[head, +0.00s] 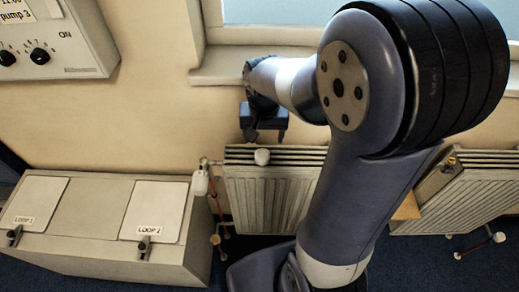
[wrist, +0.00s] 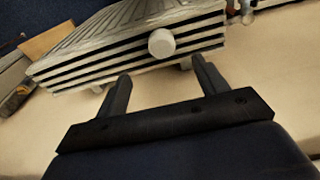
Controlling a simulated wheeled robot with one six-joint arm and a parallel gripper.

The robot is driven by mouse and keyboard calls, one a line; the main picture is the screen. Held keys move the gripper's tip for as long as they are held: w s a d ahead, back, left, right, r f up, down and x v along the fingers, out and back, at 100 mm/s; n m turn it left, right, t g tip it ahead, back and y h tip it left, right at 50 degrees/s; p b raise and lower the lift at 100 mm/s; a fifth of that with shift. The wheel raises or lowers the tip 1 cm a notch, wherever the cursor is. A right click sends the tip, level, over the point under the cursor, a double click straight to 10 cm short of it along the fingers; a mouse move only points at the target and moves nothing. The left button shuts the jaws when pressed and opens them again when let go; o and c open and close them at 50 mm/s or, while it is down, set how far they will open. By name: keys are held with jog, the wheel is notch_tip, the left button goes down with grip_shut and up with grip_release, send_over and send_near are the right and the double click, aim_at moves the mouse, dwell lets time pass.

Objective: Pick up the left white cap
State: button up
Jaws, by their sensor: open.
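A round white cap (head: 262,157) sits on the grille-like top edge of the left radiator (head: 268,200). In the wrist view the same cap (wrist: 162,43) shows beyond my fingertips, roughly centred between them, against the radiator's dark slots (wrist: 100,66). My gripper (head: 266,139) is open and empty, just above and behind the cap in the head view. Its two fingers (wrist: 162,72) are spread apart in the wrist view, and neither appears to touch the cap.
A white valve (head: 200,183) with copper pipework stands at the radiator's left side. A box with LOOP labels (head: 98,215) is further left. A second radiator (head: 460,200) stands at the right. A window sill (head: 255,67) and pump panel (head: 60,42) are above.

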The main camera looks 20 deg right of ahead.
aim_at(262, 153)
jog(key=shift+w+f+p, duration=0.1)
jog(key=shift+w+f, duration=0.1)
jog(key=shift+f, duration=1.35)
jog(key=shift+w+f+p, duration=0.1)
jog(key=shift+w+f, duration=0.1)
jog(key=shift+f, duration=1.35)
jog(key=shift+w+f+p, duration=0.1)
jog(key=shift+w+f, duration=0.1)
jog(key=shift+f, duration=1.35)
jog(key=shift+c, duration=0.2)
jog(key=c, duration=1)
